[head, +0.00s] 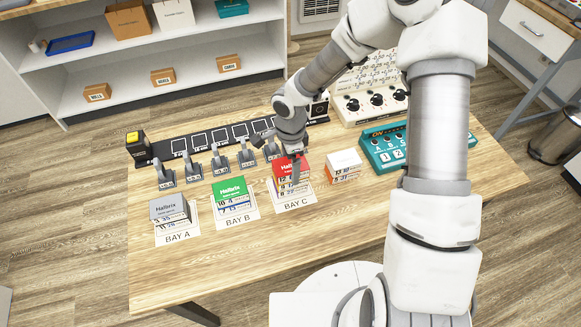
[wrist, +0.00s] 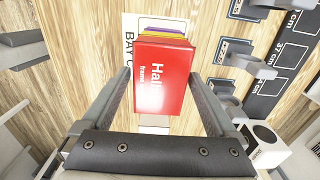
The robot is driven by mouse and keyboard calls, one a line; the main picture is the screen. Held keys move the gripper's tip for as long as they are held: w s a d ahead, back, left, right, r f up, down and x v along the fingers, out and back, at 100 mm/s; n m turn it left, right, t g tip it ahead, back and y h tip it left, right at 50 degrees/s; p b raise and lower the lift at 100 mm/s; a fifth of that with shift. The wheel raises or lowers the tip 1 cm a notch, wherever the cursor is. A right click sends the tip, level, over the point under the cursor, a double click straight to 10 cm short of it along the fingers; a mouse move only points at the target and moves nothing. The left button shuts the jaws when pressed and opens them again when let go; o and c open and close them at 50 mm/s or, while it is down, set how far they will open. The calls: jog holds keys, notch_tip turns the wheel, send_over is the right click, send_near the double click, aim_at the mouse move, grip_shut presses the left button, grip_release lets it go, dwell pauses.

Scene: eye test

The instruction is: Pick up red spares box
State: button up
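A red box (head: 291,167) with white "Halbrix" lettering tops a stack of numbered layers at the BAY C card (head: 294,204). In the wrist view the red box (wrist: 165,75) lies between my two fingers, its top facing the camera. My gripper (head: 285,163) points down over it; in the wrist view my gripper (wrist: 160,80) is open, with one finger on each side of the box. A small gap shows at the left finger; whether the right finger touches is unclear. One finger partly hides the box in the head view.
A green-topped stack (head: 230,188) stands at BAY B and a grey-topped stack (head: 168,208) at BAY A. A white-topped stack (head: 344,160) stands close on the right. Behind are grey levers (head: 221,164), a teal device (head: 385,148) and a knobbed panel (head: 372,101). The table front is clear.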

jog(key=c, duration=1.2)
jog(key=shift+r, duration=0.15)
